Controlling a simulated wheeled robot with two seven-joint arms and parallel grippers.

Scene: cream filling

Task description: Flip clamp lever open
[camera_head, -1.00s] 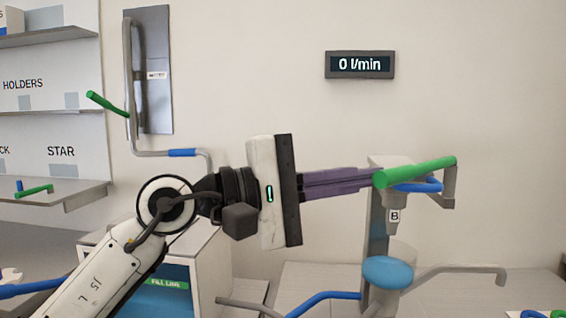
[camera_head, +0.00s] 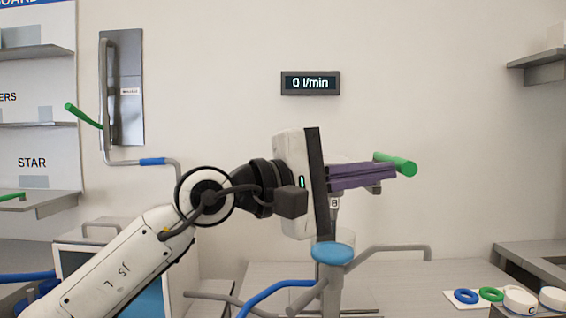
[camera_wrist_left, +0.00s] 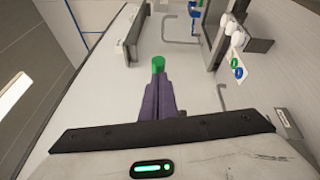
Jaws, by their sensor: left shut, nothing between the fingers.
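The clamp lever has a green handle (camera_head: 396,163) and sits at the top of the clamp stand, right of centre in the head view. My left gripper (camera_head: 392,172) is shut with nothing between its purple fingers. Its fingertips are at the green handle, overlapping it in the head view; I cannot tell whether they touch. In the left wrist view the green end (camera_wrist_left: 158,65) shows just beyond the fingertips. The fingers and wrist hide much of the stand's upper part. A blue round cap (camera_head: 332,253) is below on the stand. My right gripper is not in view.
A grey panel (camera_head: 122,85) with a long pipe and green handle (camera_head: 83,115) is on the wall at left. A display (camera_head: 310,83) reads 0 l/min. Grey and blue bars (camera_head: 275,292) stick out low around the stand. Coloured rings (camera_head: 466,296) lie at lower right.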

